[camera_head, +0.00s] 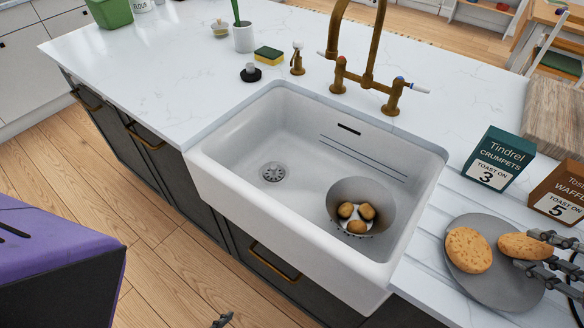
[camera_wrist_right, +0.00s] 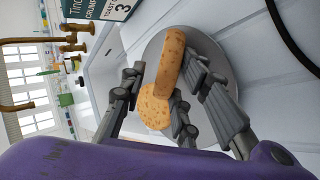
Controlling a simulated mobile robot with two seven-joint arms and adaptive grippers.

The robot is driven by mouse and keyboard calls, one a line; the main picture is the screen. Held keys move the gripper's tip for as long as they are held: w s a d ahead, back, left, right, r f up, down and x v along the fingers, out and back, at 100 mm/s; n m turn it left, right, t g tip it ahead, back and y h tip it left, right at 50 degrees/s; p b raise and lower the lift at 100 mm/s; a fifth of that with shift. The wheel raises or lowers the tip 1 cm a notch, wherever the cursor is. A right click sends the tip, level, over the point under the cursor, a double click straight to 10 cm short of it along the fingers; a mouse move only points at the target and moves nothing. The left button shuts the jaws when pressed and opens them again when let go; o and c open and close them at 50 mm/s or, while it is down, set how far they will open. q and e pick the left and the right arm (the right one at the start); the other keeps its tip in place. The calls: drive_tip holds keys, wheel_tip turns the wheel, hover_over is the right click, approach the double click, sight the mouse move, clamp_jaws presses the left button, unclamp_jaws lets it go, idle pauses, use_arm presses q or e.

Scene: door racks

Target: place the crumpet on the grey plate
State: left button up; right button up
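The grey plate (camera_head: 492,293) lies on the ribbed counter right of the sink. One round golden crumpet (camera_head: 467,250) lies flat on it. A second crumpet (camera_head: 522,246) is at the plate's right side, between the fingers of my right gripper (camera_head: 540,254). The right wrist view shows this second crumpet (camera_wrist_right: 171,62) edge-on over the plate (camera_wrist_right: 218,62). The fingers on its right side look close against it, and a gap shows on its left. I cannot tell whether it touches the plate. Of my left gripper, only a small dark tip (camera_head: 222,321) shows at the bottom edge.
A green crumpet box (camera_head: 498,160) and a brown waffle box (camera_head: 560,192) stand behind the plate. A wooden board (camera_head: 553,115) is further back. The white sink (camera_head: 240,150) holds a bowl (camera_head: 378,190) with several brown pieces. A brass tap (camera_head: 370,75) rises behind it.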

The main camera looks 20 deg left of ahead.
use_arm(q)
drive_tip(key=shift+w, duration=0.1)
